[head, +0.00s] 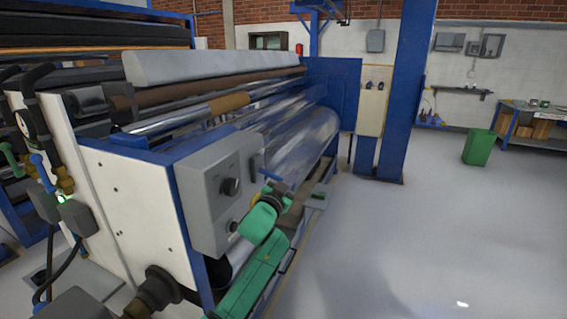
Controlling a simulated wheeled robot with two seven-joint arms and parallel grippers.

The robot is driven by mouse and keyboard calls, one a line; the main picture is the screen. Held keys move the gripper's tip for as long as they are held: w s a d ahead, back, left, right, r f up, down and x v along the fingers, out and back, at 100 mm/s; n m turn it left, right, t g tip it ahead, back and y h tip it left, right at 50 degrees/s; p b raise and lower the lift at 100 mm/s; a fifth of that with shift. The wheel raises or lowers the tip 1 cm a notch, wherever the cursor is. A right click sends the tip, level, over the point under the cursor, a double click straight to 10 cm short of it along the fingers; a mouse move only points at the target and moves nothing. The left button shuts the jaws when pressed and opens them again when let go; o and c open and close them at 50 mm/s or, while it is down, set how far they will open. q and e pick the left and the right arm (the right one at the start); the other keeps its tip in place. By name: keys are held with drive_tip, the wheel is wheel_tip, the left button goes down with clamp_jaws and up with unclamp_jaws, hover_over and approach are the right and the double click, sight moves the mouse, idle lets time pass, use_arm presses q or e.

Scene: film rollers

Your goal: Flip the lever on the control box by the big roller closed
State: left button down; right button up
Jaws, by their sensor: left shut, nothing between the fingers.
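The grey control box (217,200) is fixed to the near end of the roller machine, with a dark round knob (231,186) and a smaller knob below it on its front. A dark upright piece (256,163) at the box's right edge may be the lever; its position is not clear. The big roller (305,140), wrapped in shiny clear film, lies behind and right of the box. My left gripper (276,181), at the end of my green arm, is shut and empty, just right of the box. I cannot tell whether it touches anything. My right gripper is out of view.
A blue post (404,100) stands beyond the machine. A white side panel (130,215) with hoses and a gauge is at left. A green bin (479,147) and workbench (535,115) stand far right. The floor (430,240) at right is clear.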

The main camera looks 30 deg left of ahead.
use_arm(q)
drive_tip(key=shift+a+f+m+h+b, duration=0.15)
drive_tip(key=shift+f+m+b, duration=0.4)
drive_tip(key=shift+f+m, duration=0.55)
drive_tip(key=shift+a+f+m+h+b, duration=0.15)
drive_tip(key=shift+f+m+b, duration=0.4)
drive_tip(key=shift+f+m, duration=0.55)
drive_tip(key=shift+r, duration=0.15)
